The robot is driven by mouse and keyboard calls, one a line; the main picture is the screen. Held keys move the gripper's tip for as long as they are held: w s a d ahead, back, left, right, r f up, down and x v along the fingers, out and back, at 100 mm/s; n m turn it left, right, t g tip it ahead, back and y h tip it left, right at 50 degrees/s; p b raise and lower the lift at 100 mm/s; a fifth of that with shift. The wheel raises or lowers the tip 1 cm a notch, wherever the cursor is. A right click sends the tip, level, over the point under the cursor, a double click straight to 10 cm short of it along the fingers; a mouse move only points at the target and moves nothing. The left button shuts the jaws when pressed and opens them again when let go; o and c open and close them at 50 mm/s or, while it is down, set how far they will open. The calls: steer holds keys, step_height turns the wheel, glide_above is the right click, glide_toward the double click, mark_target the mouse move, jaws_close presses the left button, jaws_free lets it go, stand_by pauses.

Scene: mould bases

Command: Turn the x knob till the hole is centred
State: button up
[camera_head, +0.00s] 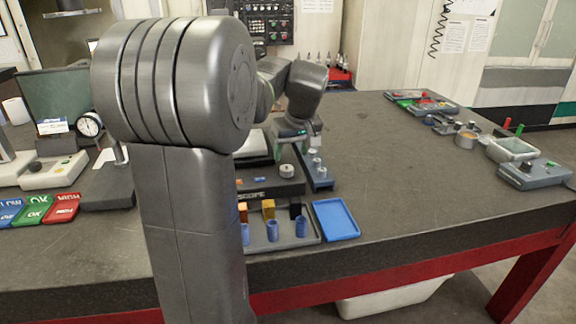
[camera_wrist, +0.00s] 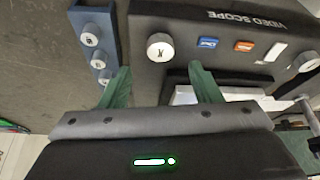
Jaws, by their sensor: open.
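The x knob (camera_wrist: 160,47) is a round white knob with a dark X mark, on the dark video scope (camera_wrist: 190,22). It also shows in the head view (camera_head: 287,170), at the right end of the scope. My gripper (camera_wrist: 161,84) is open, its two green fingertips apart and empty. In the wrist view, the knob lies just beyond the gap between the fingertips, with no visible contact. In the head view, my gripper (camera_head: 293,133) is above and behind the knob. I cannot make out the hole; my arm hides much of the scope.
A blue strip (camera_wrist: 84,17) with several white knobs stands beside the scope. Blue and orange buttons (camera_wrist: 208,43) and another white knob (camera_wrist: 307,61) sit on the scope. A blue tray (camera_head: 335,220) lies in front. The table's middle right (camera_head: 400,170) is clear.

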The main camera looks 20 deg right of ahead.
mark_target(287, 168)
steer(key=x, duration=0.7)
steer(key=c, duration=1)
